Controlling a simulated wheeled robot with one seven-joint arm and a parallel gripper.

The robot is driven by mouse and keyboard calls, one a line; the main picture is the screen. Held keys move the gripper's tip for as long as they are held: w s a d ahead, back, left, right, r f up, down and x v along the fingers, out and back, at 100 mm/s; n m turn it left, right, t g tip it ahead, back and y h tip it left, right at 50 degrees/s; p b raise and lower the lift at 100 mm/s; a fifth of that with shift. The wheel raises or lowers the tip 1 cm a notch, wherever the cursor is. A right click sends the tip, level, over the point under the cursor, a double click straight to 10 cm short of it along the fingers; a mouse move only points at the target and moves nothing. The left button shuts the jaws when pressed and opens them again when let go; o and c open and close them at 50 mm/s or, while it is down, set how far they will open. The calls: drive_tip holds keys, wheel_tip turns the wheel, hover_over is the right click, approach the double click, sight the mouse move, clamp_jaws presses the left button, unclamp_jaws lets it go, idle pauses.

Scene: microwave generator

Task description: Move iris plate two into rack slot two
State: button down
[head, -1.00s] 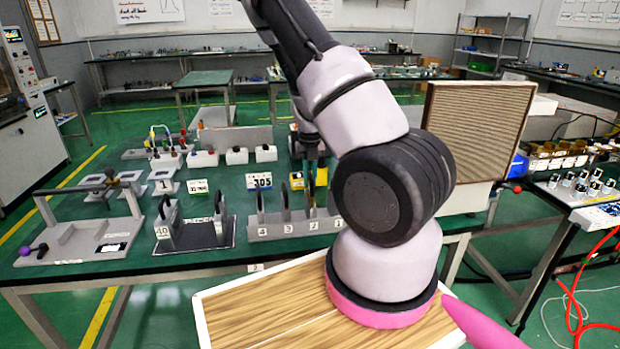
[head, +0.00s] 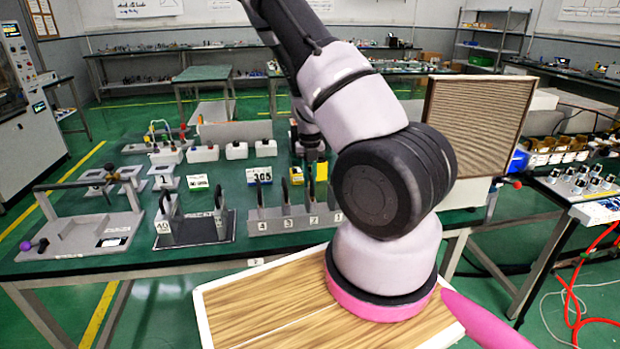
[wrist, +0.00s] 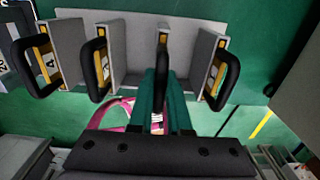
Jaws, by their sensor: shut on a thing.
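The grey rack (head: 272,229) stands on the green table, with number labels 4, 3, 2 and 1 from left to right along its front. It also shows across the top of the wrist view (wrist: 137,32). Black-looped plates stand in it at several labels. Iris plate two, a black loop (wrist: 163,42), is at the third position from the left, in line with slot two. My gripper (wrist: 162,82) is shut on this loop, its green fingers on either side. The fingers hide the loop's lower part, and I cannot tell how deep the plate sits.
A black-based holder labelled 40 (head: 193,230) stands left of the rack. A grey stand with a bar (head: 85,230) is farther left. A 305 card (head: 259,178) and a yellow block (head: 320,171) are behind the rack. Neighbouring loops (wrist: 222,80) stand close beside my fingers.

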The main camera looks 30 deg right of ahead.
drive_tip(key=shift+f, duration=0.5)
drive_tip(key=c, duration=0.8)
unclamp_jaws()
wheel_tip(320, 180, up, 11)
drive_tip(key=s+a+r+n+t+y, duration=0.1)
drive_tip(key=s+a+r+n+y, duration=0.15)
drive_tip(key=a+r+n, duration=0.45)
drive_tip(key=s+a+r+n+t+y, duration=0.1)
drive_tip(key=s+a+r+n+t, duration=0.2)
drive_tip(key=r+n, duration=0.7)
drive_tip(key=s+a+r+n+t, duration=0.1)
drive_tip(key=s+r+n, duration=0.3)
drive_tip(key=n, duration=0.2)
drive_tip(key=s+a+r+n+t+h, duration=0.1)
drive_tip(key=s+r+n, duration=0.3)
drive_tip(key=s+n, duration=0.1)
drive_tip(key=s+a+r+n+t, duration=0.1)
drive_tip(key=s+r+n, duration=0.4)
drive_tip(key=n, duration=0.2)
drive_tip(key=shift+s+a+h, duration=0.2)
drive_tip(key=shift+s+h, duration=0.05)
